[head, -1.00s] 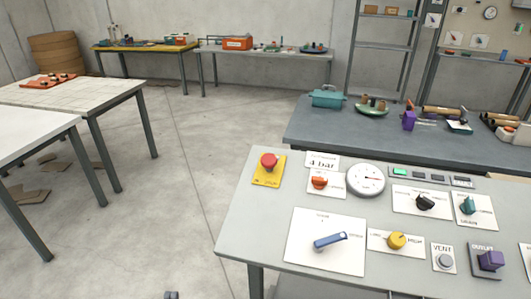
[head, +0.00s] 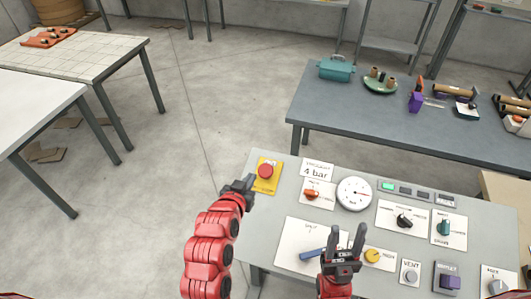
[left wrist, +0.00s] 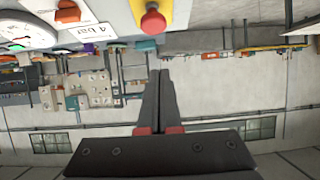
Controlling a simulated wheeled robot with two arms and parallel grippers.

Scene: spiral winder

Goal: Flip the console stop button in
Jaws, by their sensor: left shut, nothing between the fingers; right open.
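The red stop button (head: 265,171) sits on a yellow plate (head: 266,188) at the far left corner of the grey console (head: 262,222). It also shows at the top of the left wrist view (left wrist: 153,21), where the picture is upside down. My left gripper (head: 249,181) is shut and empty, its tips close beside the plate's left edge; whether they touch anything I cannot tell. In the left wrist view the closed fingers (left wrist: 160,75) point toward the button with a gap. My right gripper (head: 345,233) is open and empty over the console's front middle, near the blue lever (head: 312,255).
A dark table (head: 330,107) with a teal box stands behind. Open floor lies left.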

